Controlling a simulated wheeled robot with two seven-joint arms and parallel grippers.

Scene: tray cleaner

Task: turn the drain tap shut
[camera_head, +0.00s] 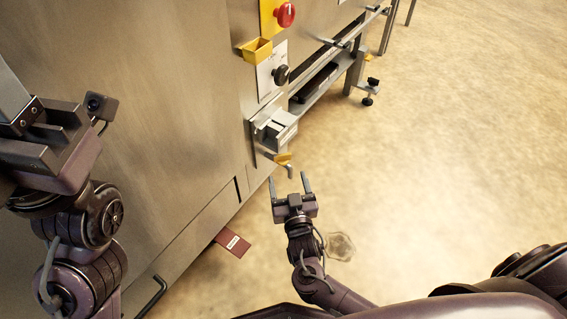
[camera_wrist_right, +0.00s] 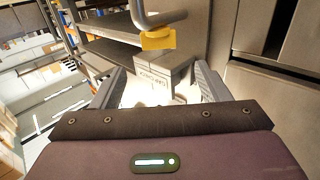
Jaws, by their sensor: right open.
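The drain tap has a yellow handle (camera_head: 283,159) and a short grey spout, low on the corner of the steel machine. In the right wrist view the yellow handle (camera_wrist_right: 158,39) hangs on a bent grey pipe (camera_wrist_right: 150,18), beyond and above the fingers. My right gripper (camera_head: 289,178) is open and empty, just below the tap, fingers pointing toward it, apart from the handle. Its two fingers also show in the right wrist view (camera_wrist_right: 156,82). My left gripper (camera_head: 45,145) is at the left edge; its fingertips are not clear.
The steel machine (camera_head: 150,100) fills the left side. Above the tap are a grey box (camera_head: 276,128), a black knob (camera_head: 281,74) and a red button (camera_head: 285,14). A red-brown labelled plate (camera_head: 232,243) juts out low. A clear puddle (camera_head: 340,246) lies on the open floor.

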